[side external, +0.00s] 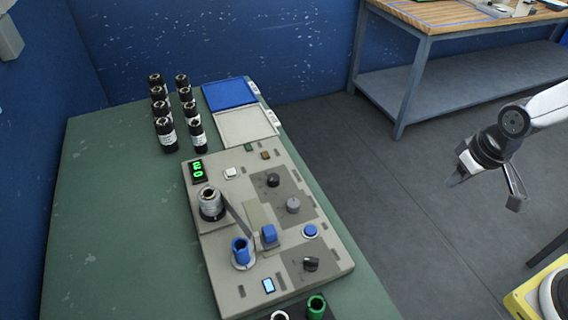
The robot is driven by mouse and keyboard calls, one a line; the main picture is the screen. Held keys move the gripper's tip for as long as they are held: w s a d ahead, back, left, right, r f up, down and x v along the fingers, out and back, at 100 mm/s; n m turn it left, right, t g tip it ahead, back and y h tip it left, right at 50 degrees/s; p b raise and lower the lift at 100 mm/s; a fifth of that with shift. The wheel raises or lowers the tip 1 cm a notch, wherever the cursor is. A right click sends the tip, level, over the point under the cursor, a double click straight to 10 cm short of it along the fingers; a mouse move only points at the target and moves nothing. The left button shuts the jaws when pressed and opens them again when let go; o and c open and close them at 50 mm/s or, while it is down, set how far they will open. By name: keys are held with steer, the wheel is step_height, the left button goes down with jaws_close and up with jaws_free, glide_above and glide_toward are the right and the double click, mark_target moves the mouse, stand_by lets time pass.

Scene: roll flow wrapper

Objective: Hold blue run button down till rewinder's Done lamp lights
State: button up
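The rewinder (225,260) is a beige panel machine on the green table. A round blue button (310,231) in a pale collar sits near its right edge. My gripper (484,194) is in the air at the right, well apart from the button. Its fingers are spread and nothing is between them. A dark green lamp or square (248,147) and a dark amber one (265,155) sit at the machine's far end. Neither looks brightly lit, and no label is readable on them. A green digital display (197,170) glows at the left edge.
A metal-coloured spool (210,203), a blue spool (241,251), a blue block (269,236) and dark knobs (310,264) stand up from the machine. Open floor separates my gripper from the table.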

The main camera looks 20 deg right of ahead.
jaws_close()
stand_by(1.4)
